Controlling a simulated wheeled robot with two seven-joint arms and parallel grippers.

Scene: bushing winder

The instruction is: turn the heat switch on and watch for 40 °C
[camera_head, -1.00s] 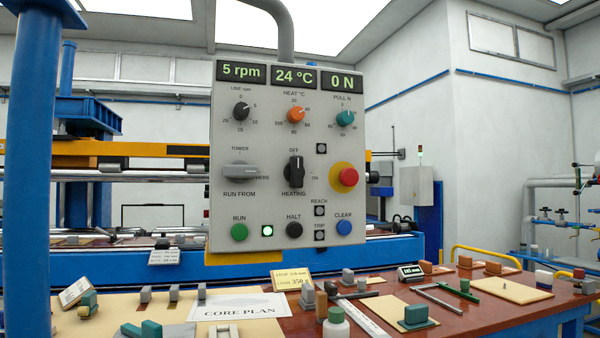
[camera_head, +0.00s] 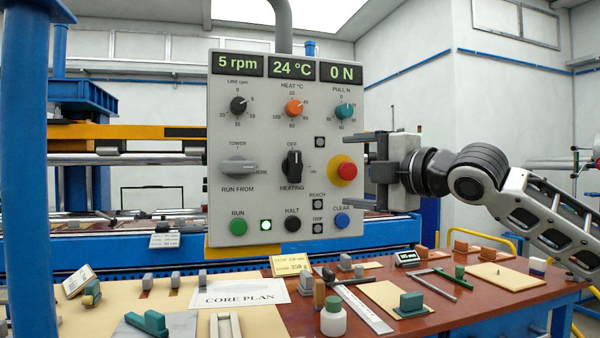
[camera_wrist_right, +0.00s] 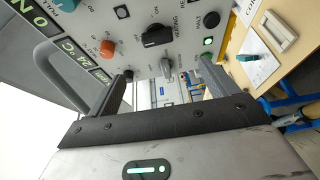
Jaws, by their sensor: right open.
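The black heating switch (camera_head: 292,163) is on the grey control panel (camera_head: 218,195), upright toward the OFF mark. It also shows in the right wrist view (camera_wrist_right: 157,37). The temperature display (camera_head: 291,66) reads 24 °C. The orange heat knob (camera_head: 294,108) sits above the switch. My right gripper (camera_head: 348,170) is open and empty, its fingers pointing left at the panel's right side, near the red stop button and right of the switch. In the right wrist view the panel's controls lie beyond its spread fingers (camera_wrist_right: 167,66). My left gripper is not in view.
The red stop button (camera_head: 347,170) on its yellow base lies close to my right fingers. The grey tower lever (camera_head: 239,167) is left of the switch. The green lamp (camera_head: 266,225) is lit. A bench (camera_head: 380,328) with several small parts stands below the panel.

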